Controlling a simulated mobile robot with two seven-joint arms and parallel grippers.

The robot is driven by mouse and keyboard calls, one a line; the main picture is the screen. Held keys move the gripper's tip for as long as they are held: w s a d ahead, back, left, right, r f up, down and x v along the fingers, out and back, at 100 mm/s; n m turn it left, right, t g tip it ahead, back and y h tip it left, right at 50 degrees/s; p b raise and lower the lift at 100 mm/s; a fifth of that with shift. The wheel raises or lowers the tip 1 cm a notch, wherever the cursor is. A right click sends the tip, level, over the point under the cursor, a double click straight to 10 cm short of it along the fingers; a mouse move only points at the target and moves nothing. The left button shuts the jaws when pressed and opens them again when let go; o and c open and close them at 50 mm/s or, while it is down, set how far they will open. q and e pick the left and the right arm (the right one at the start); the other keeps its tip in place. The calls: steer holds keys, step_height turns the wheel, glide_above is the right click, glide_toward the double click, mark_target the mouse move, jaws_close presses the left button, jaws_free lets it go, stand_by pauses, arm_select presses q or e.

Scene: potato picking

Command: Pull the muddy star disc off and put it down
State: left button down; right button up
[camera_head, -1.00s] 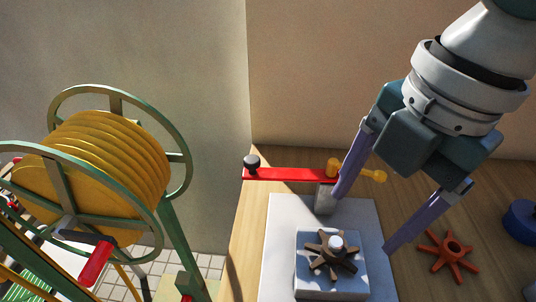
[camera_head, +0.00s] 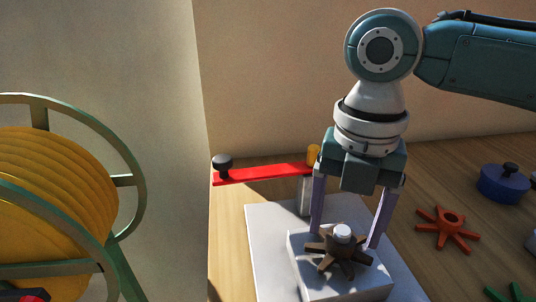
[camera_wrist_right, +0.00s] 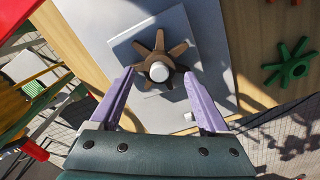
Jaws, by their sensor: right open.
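The muddy star disc (camera_head: 338,262) is brown with several blunt arms. It sits around a white peg (camera_head: 342,232) on a light square block (camera_head: 300,278), which stands on a grey plate. My right gripper (camera_head: 343,238) is open, with its purple fingers on either side of the disc's middle in the head view. In the right wrist view the disc (camera_wrist_right: 158,47) lies just beyond the gap between the fingertips (camera_wrist_right: 160,74), and I cannot tell whether they touch it. My left gripper is not in view.
A red bar (camera_head: 265,174) with a black knob stands behind the block. An orange star disc (camera_head: 449,228), a green star disc (camera_head: 512,293) and a blue lidded pot (camera_head: 503,184) lie to the right. A yellow drum (camera_head: 55,205) in a green frame stands left.

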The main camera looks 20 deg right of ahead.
steer(key=shift+f, duration=0.85)
steer(key=shift+c, duration=0.4)
jaws_close()
steer(key=c, duration=0.5)
jaws_free()
steer(key=shift+c, duration=0.2)
jaws_close()
